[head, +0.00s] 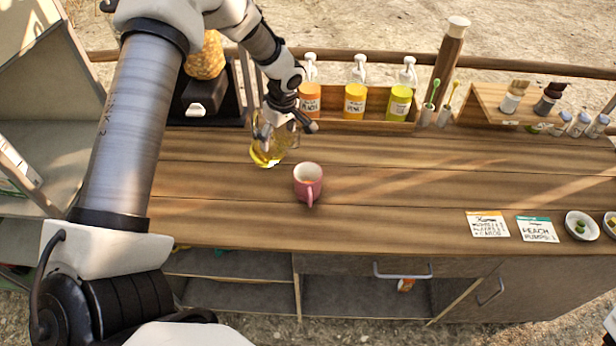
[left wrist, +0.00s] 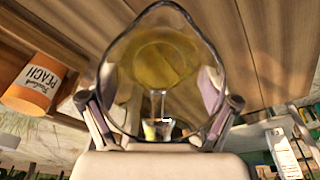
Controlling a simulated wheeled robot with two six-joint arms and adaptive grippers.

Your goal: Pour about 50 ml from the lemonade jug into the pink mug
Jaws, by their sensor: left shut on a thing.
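The lemonade jug (head: 264,157) is clear glass with yellow liquid low in it. It is just left of and a little behind the pink mug. My left gripper (head: 279,128) is shut on the jug from behind and above, covering part of it. In the left wrist view the jug (left wrist: 158,58) fills the space between the two fingers. I cannot tell whether its base touches the counter. The pink mug (head: 308,186) stands upright, its pale inside facing up and its handle toward the front; its contents are unclear.
A rack (head: 345,124) with several pump bottles stands behind the mug. A dark grinder-like machine (head: 205,95) is at the back left. Two cards (head: 488,224) and small dishes (head: 582,226) lie at the front right. The counter (head: 400,180) right of the mug is clear.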

